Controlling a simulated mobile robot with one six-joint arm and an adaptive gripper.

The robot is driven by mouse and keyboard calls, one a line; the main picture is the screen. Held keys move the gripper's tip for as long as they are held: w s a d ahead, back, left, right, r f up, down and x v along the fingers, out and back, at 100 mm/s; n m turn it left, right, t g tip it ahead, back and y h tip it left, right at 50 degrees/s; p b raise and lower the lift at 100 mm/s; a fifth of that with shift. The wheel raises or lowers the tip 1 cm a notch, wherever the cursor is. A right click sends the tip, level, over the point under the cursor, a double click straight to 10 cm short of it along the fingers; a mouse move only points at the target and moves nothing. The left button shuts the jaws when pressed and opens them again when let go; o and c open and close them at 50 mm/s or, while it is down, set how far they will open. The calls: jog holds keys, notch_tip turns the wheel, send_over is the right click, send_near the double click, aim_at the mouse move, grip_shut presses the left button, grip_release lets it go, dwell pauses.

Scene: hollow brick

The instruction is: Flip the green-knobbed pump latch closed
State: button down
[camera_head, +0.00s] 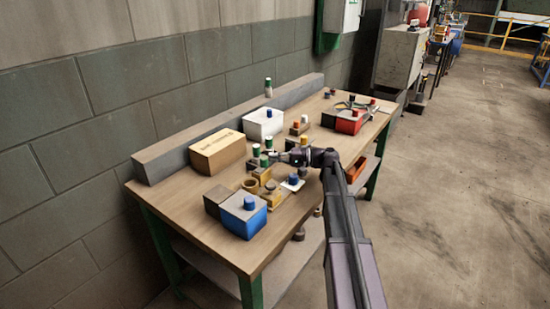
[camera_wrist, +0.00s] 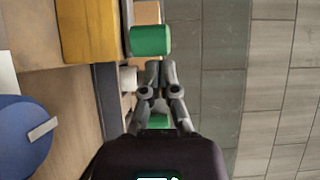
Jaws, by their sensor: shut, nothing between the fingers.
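In the head view, several green knobs stand close together at mid-bench, one of them a green knob (camera_head: 256,150) just left of my gripper (camera_head: 283,157). I cannot tell for sure which belongs to the pump latch. In the wrist view, a green knob (camera_wrist: 150,40) lies just beyond the tips of my gripper (camera_wrist: 160,68). The fingers are shut and empty, close to this knob; I cannot tell if they touch it. A second green part (camera_wrist: 158,121) shows partly behind the fingers. The latch lever and its angle are hidden.
A yellow block (camera_wrist: 90,30) and a blue knob (camera_wrist: 25,135) are close by in the wrist view. On the bench stand a cardboard box (camera_head: 218,152), a white box (camera_head: 263,124), a blue box (camera_head: 243,216) and a red box (camera_head: 351,122). A grey ledge (camera_head: 165,158) runs along the back.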

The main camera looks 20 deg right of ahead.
jog(key=shift+s+a, duration=0.95)
jog(key=shift+a, duration=0.2)
jog(key=shift+w, duration=0.1)
jog(key=shift+w+d, duration=0.25)
jog(key=shift+d, duration=0.2)
jog(key=d, duration=0.1)
jog(key=w+d, duration=0.1)
jog(key=d, duration=0.1)
jog(key=shift+w, duration=0.25)
jog(key=v, duration=1)
jog(key=shift+s+a, duration=0.1)
jog(key=shift+s, duration=0.05)
jog(key=shift+r, duration=0.15)
